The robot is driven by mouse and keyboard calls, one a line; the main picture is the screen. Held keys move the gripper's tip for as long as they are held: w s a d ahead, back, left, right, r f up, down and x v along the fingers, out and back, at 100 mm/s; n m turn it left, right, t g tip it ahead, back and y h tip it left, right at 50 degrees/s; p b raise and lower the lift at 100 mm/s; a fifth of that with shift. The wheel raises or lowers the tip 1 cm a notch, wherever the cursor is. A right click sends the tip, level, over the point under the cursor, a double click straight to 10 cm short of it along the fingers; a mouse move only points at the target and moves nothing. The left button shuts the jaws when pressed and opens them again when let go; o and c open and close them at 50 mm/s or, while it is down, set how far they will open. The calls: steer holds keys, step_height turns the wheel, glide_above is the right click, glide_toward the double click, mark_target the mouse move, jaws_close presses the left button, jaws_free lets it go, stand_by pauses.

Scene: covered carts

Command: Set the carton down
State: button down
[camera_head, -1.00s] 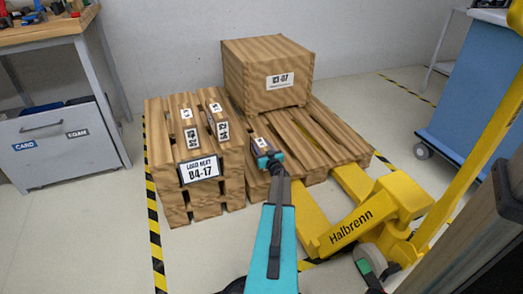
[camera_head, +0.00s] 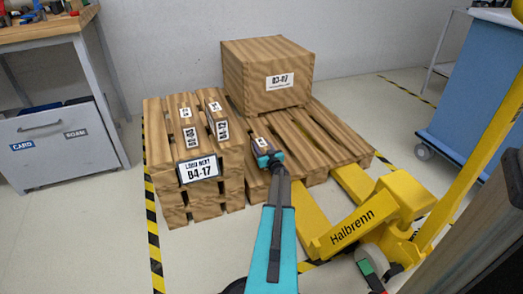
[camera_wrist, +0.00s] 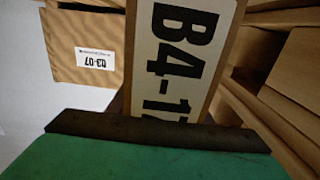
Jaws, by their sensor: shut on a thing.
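My gripper (camera_head: 268,159) is shut on a small brown carton (camera_head: 257,144) with a white label on top. In the head view the carton appears over the front left part of the low wooden pallet (camera_head: 330,150), just right of the taller pallet stack. The gripper hides part of it, and I cannot tell whether it touches the slats. In the wrist view the carton (camera_wrist: 224,95) shows a large label reading B4-1, its end cut off, beyond the dark finger edge and green gripper part.
A large wooden crate (camera_head: 250,85) marked 03-07 stands at the pallet's back. Two labelled cartons (camera_head: 182,112) (camera_head: 213,105) lie on the taller stack (camera_head: 230,185), beside a B4-17 sign (camera_head: 198,169). A yellow pallet jack (camera_head: 395,205) is at right. Bare slats lie right of the carton.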

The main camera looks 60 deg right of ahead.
steer(key=shift+f+b, duration=0.35)
steer(key=shift+f, duration=0.4)
steer(key=c, duration=0.9)
jaws_free()
steer(key=shift+f, duration=0.2)
steer(key=shift+r, duration=0.15)
steer(key=shift+s+a+r, duration=0.1)
steer(key=shift+s+a, duration=0.25)
steer(key=shift+s, duration=0.1)
steer(key=shift+p+v, duration=1.85)
steer(key=shift+v, duration=3.6)
